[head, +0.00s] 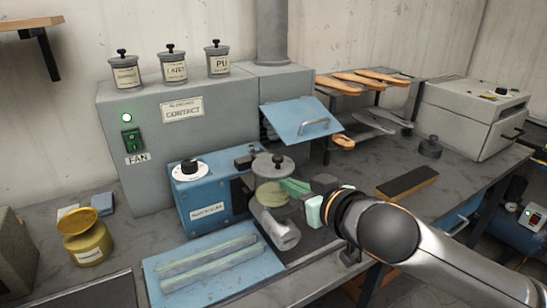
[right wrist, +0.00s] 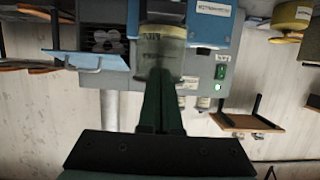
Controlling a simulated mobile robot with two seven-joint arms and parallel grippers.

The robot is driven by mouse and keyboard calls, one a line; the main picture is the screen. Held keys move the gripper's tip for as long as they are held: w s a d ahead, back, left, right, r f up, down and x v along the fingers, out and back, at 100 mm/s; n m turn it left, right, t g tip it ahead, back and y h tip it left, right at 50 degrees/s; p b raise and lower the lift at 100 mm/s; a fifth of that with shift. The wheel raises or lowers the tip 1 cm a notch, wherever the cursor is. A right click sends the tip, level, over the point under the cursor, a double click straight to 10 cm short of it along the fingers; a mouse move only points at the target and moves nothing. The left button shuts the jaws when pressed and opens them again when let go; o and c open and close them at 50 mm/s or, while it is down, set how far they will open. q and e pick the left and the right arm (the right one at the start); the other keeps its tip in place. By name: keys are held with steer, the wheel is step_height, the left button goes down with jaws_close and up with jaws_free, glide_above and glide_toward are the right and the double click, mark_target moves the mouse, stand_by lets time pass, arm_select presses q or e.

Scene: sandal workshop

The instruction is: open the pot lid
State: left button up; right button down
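A glue pot (head: 272,192) with yellowish contents stands beside the blue machine, below the centre of the head view. Its grey lid (head: 273,165) with a dark knob is on it. My right gripper (head: 292,187) reaches in from the right, its green fingers at the pot's side, below the lid. In the right wrist view, which is upside down, the pot (right wrist: 160,47) lies straight beyond the fingertips (right wrist: 162,75). The gap between the fingers and any contact with the pot are unclear. My left gripper is not in view.
Several lidded pots (head: 173,67) stand on the grey cabinet (head: 150,145). The blue machine (head: 205,205) is left of the pot. A grey cylinder (head: 275,228) lies before it, near a blue tray (head: 213,270). A yellow tin (head: 87,238) stands at left. A blue flap (head: 297,119) hangs behind.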

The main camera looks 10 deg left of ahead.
mark_target(279, 157)
steer(key=shift+w+a+r+p, duration=0.1)
steer(key=shift+r+p, duration=0.45)
steer(key=shift+r, duration=0.35)
steer(key=shift+w+a+r+p, duration=0.2)
steer(key=shift+w+r+p, duration=0.05)
steer(key=shift+r+p, duration=0.25)
steer(key=shift+w+a+r+p, duration=0.35)
steer(key=shift+w+r+p, duration=0.15)
steer(key=shift+p, duration=0.1)
steer(key=shift+w+a+r+p, duration=0.65)
steer(key=shift+w+r+p, duration=0.35)
steer(key=shift+p, duration=0.35)
steer(key=shift+a, duration=0.1)
steer(key=shift+w, duration=0.1)
